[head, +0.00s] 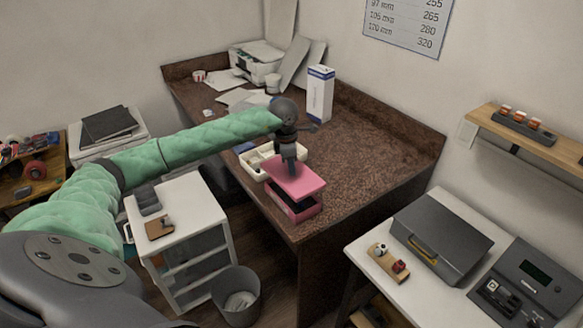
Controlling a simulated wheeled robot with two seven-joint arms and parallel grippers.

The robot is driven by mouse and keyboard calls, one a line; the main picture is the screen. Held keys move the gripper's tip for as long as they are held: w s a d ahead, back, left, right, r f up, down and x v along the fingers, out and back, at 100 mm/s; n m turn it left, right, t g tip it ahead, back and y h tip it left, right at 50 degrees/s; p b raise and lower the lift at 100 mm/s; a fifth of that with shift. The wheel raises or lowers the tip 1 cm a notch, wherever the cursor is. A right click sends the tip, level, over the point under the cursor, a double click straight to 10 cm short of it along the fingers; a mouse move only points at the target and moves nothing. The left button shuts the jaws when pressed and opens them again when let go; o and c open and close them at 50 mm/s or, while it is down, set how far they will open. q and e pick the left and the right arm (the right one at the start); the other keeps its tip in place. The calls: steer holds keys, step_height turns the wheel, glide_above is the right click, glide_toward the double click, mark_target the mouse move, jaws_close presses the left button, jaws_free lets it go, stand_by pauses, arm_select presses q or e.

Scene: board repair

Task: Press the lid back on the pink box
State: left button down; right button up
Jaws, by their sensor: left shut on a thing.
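The pink box (299,212) stands near the front edge of the brown counter, with a dark gap showing below its lid. The pink lid (304,187) is over the box, tilted and apart from the rim at least on the near side. My left gripper (289,172) points down from above and is shut on the lid near its far left part. The fingertips are small and partly hidden against the lid. My right gripper is not in view.
A cream divided tray (256,156) lies just behind and left of the box. A tall white and blue carton (320,95) stands further back. The counter (385,150) is clear to the right. A white drawer unit (190,222) and a waste bin (236,296) stand in front on the left.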

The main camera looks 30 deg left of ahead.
mark_target(292, 177)
arm_select(q)
steer(key=shift+w+a+f, duration=0.2)
steer(key=shift+a+f, duration=0.05)
steer(key=shift+f, duration=0.15)
steer(key=shift+s+d+f, duration=0.15)
steer(key=shift+d+f, duration=0.05)
steer(key=shift+f, duration=0.35)
steer(key=shift+a+f, duration=0.15)
steer(key=shift+f, duration=1.3)
steer(key=shift+f+b, duration=0.6)
steer(key=shift+b, duration=0.25)
steer(key=shift+f, duration=0.35)
steer(key=shift+b, duration=0.3)
steer(key=shift+f, duration=0.1)
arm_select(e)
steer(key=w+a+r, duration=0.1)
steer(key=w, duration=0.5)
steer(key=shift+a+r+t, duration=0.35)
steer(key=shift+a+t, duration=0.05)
arm_select(q)
steer(key=shift+b, duration=0.45)
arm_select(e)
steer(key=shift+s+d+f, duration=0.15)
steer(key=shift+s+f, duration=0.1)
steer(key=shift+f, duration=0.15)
